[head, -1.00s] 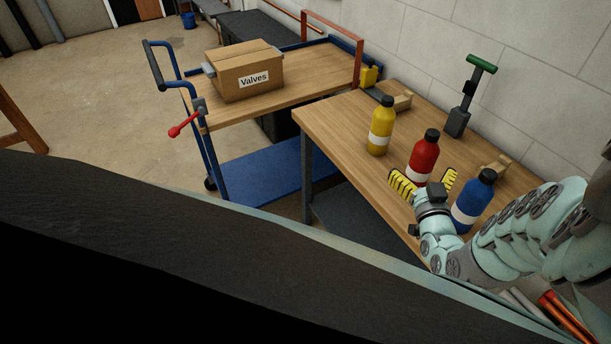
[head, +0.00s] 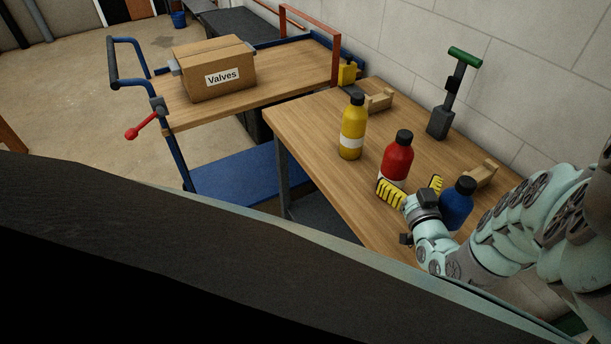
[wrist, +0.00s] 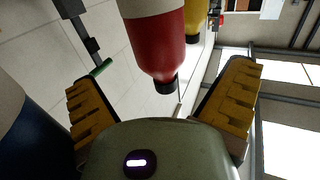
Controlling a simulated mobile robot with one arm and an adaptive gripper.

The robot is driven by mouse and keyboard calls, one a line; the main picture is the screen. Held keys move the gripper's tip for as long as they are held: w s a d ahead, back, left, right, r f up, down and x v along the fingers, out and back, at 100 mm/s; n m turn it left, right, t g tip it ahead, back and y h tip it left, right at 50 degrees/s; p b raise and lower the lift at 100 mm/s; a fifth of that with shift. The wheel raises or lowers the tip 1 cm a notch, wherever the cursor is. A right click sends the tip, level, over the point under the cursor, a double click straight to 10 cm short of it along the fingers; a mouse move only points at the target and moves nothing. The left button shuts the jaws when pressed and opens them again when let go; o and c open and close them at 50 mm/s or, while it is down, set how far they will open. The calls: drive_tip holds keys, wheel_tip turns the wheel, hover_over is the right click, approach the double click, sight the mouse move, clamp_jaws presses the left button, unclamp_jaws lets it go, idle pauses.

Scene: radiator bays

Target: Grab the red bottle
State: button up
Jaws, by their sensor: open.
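The red bottle (head: 397,157) stands upright on the wooden workbench, with a black cap and a white band. My gripper (head: 409,188) is open, just in front of the red bottle in the head view, with its yellow-padded fingers spread. In the wrist view the red bottle (wrist: 158,45) appears upside down, ahead of and between the fingers (wrist: 163,100), apart from them. The bottle's lower part is partly hidden by a finger in the head view.
A yellow bottle (head: 352,128) stands left of the red one. A blue bottle (head: 457,203) is close beside my gripper, on the right. Wooden blocks and a green-handled tool (head: 441,120) stand along the wall. A trolley with a "Valves" box (head: 213,68) is at the left.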

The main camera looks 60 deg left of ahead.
sight(400, 173)
drive_tip(key=shift+f, duration=0.75)
drive_tip(key=shift+a+f, duration=0.1)
drive_tip(key=shift+a, duration=0.15)
drive_tip(key=shift+x, duration=0.75)
drive_tip(key=shift+b+x, duration=0.45)
drive_tip(key=shift+x, duration=0.55)
drive_tip(key=shift+b+x, duration=0.7)
drive_tip(key=shift+x, duration=1.1)
drive_tip(key=shift+w, duration=0.1)
drive_tip(key=c, duration=1.3)
